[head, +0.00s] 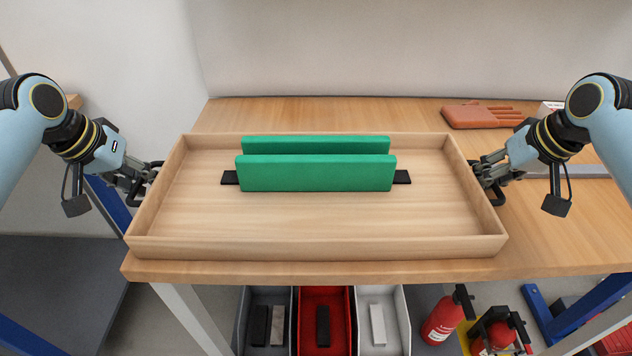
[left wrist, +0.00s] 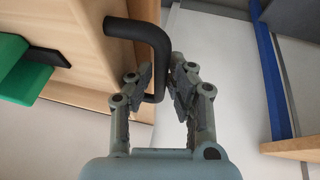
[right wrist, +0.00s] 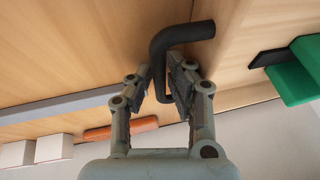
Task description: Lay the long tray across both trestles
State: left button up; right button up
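The long tray (head: 200,215) is a shallow, pale wooden box with a black bar handle at each end. It lies level over the table; whether it touches the top is unclear. Two green boards (head: 315,174) stand upright inside its outline, one behind the other, with black strips at their foot. I see no other trestle-like thing. My left gripper (left wrist: 161,68) has its fingers closed about the left handle (left wrist: 150,35). My right gripper (right wrist: 161,68) has its fingers closed about the right handle (right wrist: 185,33).
The wooden table (head: 560,215) has free room to the right and a strip behind the tray. Under the table are dark, red (head: 324,320) and white bins, and red extinguishers (head: 440,318).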

pick_arm(q)
grip_shut()
pick_arm(e)
grip_shut()
pick_arm(q)
jog(key=shift+r, duration=0.1)
pick_arm(e)
jog(key=shift+r, duration=0.1)
